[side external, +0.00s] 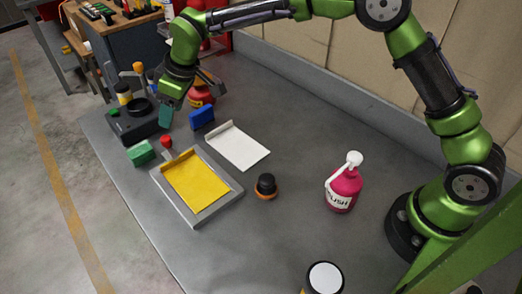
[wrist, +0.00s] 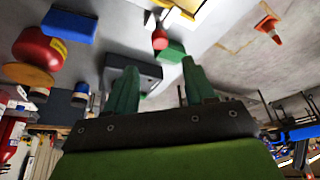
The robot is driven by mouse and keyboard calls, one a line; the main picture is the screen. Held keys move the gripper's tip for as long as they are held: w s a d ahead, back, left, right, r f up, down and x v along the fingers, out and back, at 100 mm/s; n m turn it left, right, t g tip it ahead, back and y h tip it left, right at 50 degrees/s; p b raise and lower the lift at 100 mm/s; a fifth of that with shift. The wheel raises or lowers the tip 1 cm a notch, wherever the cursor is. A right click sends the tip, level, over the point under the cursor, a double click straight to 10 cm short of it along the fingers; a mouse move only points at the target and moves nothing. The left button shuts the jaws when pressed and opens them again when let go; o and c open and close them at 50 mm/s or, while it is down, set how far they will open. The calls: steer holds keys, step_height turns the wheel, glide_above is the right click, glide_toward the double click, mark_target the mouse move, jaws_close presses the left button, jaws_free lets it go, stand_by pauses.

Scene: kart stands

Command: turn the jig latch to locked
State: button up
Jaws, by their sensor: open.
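A grey frame jig (side external: 225,204) holding a yellow sheet (side external: 197,182) lies flat on the table. A small red-tipped part (side external: 166,143), which looks like its latch, is at the frame's far left corner; its exact angle is too small to tell. In the wrist view the red tip (wrist: 160,39) is above the fingers, beside the frame's edge (wrist: 186,17). My gripper (side external: 167,114) is open and empty, pointing down above the table, farther back than the red tip and apart from it. Its two green fingers (wrist: 160,88) are spread in the wrist view.
A green block (side external: 141,153) sits near the red tip. A blue block (side external: 202,118), a white sheet (side external: 238,146), a black-orange knob (side external: 266,185) and a pink bottle (side external: 343,187) stand to the right.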

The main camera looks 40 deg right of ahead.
mark_target(165, 138)
steer(key=x, duration=0.9)
steer(key=shift+f, duration=0.1)
jaws_close()
steer(key=shift+n+g, duration=0.3)
steer(key=shift+n, duration=0.5)
jaws_free()
steer(key=v, duration=1.7)
steer(key=shift+d+y, duration=0.3)
steer(key=shift+d, duration=0.05)
steer(key=shift+f, duration=0.1)
